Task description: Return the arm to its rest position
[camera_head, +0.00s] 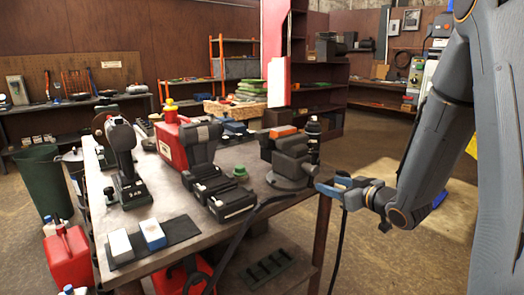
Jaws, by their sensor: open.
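My arm comes in from the right edge, its grey links hanging down to my gripper (330,188). The gripper is beside the right end of the workbench (180,213), just right of the dark vise (291,163). It is open, and nothing shows between its fingers. The fingertips point left toward the bench corner; whether they touch anything there cannot be told.
On the bench stand a drill press (127,165), black chargers (222,190), a red can (170,145) and two small boxes (152,234) on a dark mat. A red post (275,55) rises behind. Open floor (400,250) lies below my arm.

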